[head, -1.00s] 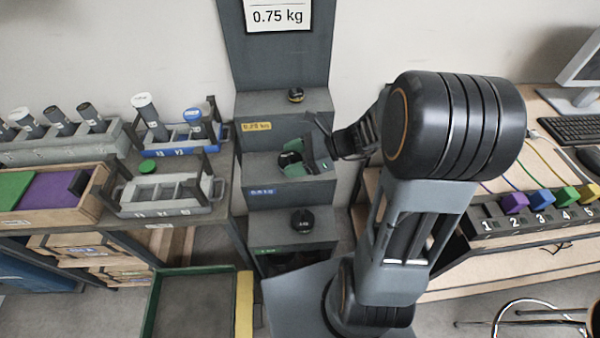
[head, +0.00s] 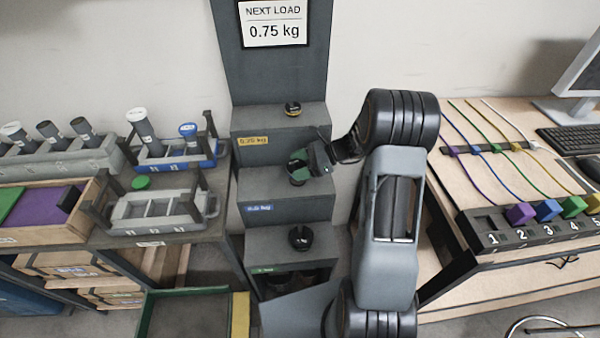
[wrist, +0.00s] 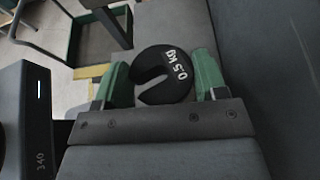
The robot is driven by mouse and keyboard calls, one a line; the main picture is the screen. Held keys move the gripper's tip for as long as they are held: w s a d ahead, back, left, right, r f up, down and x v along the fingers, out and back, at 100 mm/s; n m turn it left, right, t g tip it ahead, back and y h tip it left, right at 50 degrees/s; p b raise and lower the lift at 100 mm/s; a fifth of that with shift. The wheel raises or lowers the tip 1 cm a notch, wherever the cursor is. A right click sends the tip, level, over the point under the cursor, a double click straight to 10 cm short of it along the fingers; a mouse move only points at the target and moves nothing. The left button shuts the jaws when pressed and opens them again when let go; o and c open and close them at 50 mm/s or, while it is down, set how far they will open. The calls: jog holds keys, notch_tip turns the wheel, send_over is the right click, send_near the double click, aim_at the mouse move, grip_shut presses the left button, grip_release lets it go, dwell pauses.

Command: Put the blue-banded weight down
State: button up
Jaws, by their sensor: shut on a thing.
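The black slotted weight marked 0.5 kg (wrist: 165,62) sits between the green fingertips of my gripper (wrist: 162,80) in the wrist view. My gripper is shut on it. In the head view, my gripper (head: 306,162) is at the middle step (head: 312,207), which carries a blue label (head: 258,208). The weight shows there as a dark disc (head: 298,179), partly covered by the fingers. No blue band shows on the weight. I cannot tell whether it touches the step or hangs just above it.
A sign reading 0.75 kg (head: 274,24) hangs behind. A green-edged tray (head: 190,294) is at the lower left; racks (head: 160,211) stand left.

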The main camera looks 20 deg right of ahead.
jog(key=shift+w+d+f, duration=0.25)
jog(key=shift+w+f, duration=0.25)
jog(key=shift+f, duration=1.75)
jog(key=shift+f, duration=0.15)
jog(key=o, duration=1.3)
jog(key=shift+c, duration=0.2)
